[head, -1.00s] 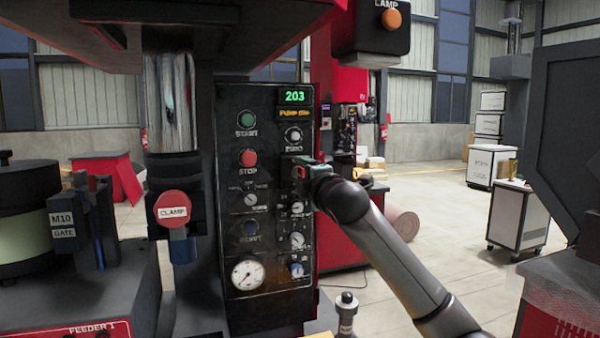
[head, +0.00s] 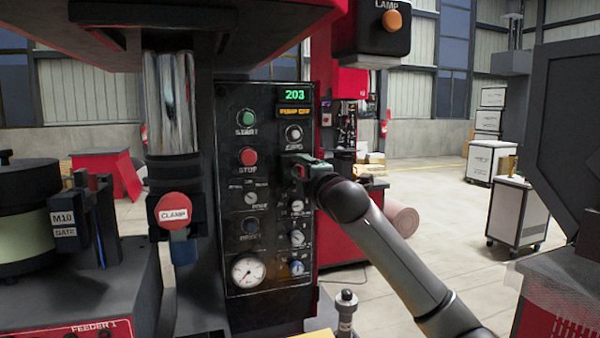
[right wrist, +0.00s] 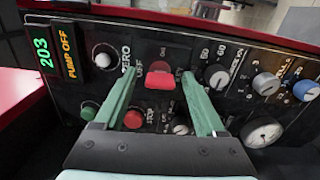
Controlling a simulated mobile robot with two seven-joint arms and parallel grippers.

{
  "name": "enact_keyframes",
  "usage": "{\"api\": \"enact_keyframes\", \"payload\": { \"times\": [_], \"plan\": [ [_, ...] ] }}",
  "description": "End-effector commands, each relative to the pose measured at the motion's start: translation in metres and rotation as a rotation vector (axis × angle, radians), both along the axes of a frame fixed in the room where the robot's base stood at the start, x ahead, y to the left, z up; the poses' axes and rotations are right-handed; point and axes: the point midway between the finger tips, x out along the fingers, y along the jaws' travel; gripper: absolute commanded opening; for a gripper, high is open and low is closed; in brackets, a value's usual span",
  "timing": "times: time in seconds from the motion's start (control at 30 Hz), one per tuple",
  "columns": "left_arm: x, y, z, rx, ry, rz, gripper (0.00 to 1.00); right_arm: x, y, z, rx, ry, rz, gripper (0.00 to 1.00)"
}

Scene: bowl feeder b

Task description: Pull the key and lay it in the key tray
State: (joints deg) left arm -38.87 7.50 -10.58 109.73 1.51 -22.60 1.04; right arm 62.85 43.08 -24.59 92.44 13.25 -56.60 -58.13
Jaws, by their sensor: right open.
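In the right wrist view, a red key head (right wrist: 160,79) stands out from the black control panel (right wrist: 72,95), between the two green fingers of my right gripper (right wrist: 160,86). The gripper is open, with a visible gap between each finger and the red piece. In the head view, my right gripper (head: 303,168) is at the right side of the panel (head: 266,272), below the ZERO button, and hides most of the key. I cannot make out the key tray in either view. My left gripper is not in view.
The panel has START (head: 247,118) and STOP (head: 247,156) buttons, several knobs and a gauge (head: 249,271) close to the gripper. A red CLAMP button (head: 173,207) stands left of it. A lamp box (head: 371,30) hangs above.

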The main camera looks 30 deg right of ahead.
Motion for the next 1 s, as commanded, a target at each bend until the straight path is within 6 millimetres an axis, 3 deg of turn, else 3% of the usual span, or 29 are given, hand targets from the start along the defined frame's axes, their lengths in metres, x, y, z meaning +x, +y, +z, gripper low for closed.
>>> {"api": "enact_keyframes", "payload": {
  "times": [0.83, 1.0],
  "plan": [
    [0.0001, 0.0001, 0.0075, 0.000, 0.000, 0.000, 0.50, 0.0000, 0.0000, -0.0002, 0.000, 0.000, 0.000, 0.72],
    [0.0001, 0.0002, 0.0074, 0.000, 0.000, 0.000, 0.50, 0.0000, 0.0000, -0.0003, 0.000, 0.000, 0.000, 0.53]
  ]
}}
